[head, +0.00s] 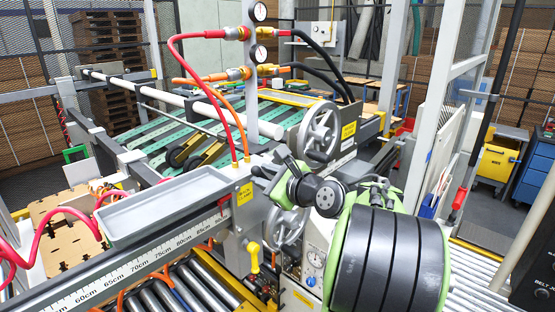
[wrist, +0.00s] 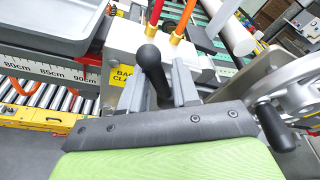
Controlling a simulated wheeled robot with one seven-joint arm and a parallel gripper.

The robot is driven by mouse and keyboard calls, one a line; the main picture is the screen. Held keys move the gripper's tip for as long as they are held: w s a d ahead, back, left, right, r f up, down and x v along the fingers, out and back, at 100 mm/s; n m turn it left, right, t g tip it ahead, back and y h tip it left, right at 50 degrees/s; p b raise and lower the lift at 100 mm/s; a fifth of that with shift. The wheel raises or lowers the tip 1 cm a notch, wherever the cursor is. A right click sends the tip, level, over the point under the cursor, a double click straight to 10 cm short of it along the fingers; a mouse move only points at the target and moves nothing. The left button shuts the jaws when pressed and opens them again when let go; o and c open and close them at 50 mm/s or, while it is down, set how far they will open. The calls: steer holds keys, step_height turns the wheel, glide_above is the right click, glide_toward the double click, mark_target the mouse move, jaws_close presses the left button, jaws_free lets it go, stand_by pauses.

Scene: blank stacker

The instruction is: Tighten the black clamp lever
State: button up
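The black clamp lever (wrist: 150,62), with a round knob, stands up in front of a pale block in the wrist view. My gripper (wrist: 162,88) has its two grey fingers on either side of the lever. The fingers look apart, with a narrow gap beside the lever, so it seems open around it. The lever's lower end is hidden behind my gripper's dark front edge. In the head view my gripper (head: 266,168) is at the block's right side, and the lever cannot be made out there. A yellow label (wrist: 122,78) on the block is partly covered by the left finger.
A spoked handwheel (wrist: 292,92) with a black handle (wrist: 275,128) is close on the right. Red and orange hoses rise from the block's top. A grey tray (head: 165,208) sits left above a centimetre scale (head: 125,271). Rollers (head: 190,288) run below.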

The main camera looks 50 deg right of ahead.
steer(key=shift+d+r+p, duration=0.1)
steer(key=shift+r+p, duration=0.2)
steer(key=s+d+r+m+y, duration=0.2)
steer(key=s+m, duration=0.3)
steer(key=s, duration=0.3)
steer(key=shift+s+d+r+m, duration=0.3)
steer(key=shift+s+d, duration=0.05)
steer(key=shift+d, duration=0.45)
